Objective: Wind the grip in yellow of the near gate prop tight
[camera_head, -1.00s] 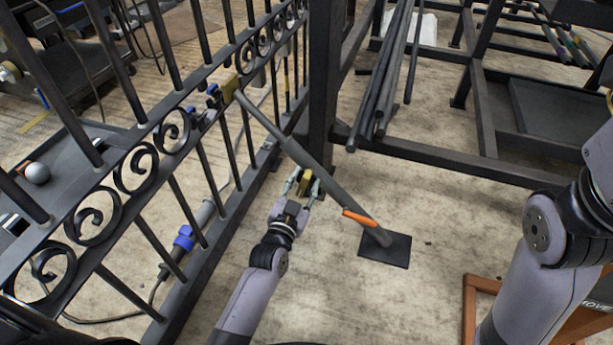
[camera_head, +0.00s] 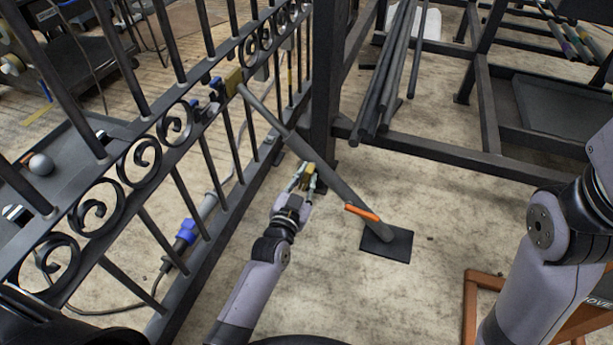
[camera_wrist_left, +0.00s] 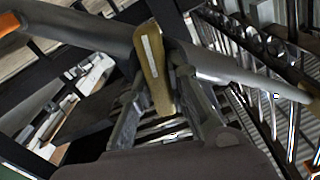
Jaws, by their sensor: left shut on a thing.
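The near gate prop (camera_head: 342,188) is a grey tube slanting from a brass-coloured bracket (camera_head: 233,82) on the gate down to a dark square foot plate (camera_head: 398,248) on the floor. An orange lever (camera_head: 362,212) sits on its lower part. The yellow grip (camera_head: 309,168) is at the middle of the tube. My left gripper (camera_head: 305,178) is shut on this grip, on the tube's near side. In the left wrist view the grip (camera_wrist_left: 152,68) stands between the two fingers (camera_wrist_left: 160,105), with the tube passing behind it. My right gripper is out of view.
The black scroll gate (camera_head: 148,213) runs along the left, with a post (camera_head: 325,90) behind the prop. A rack holding dark bars (camera_head: 385,85) stands at the back. An orange-brown frame (camera_head: 470,310) is at lower right. Floor around the foot plate is clear.

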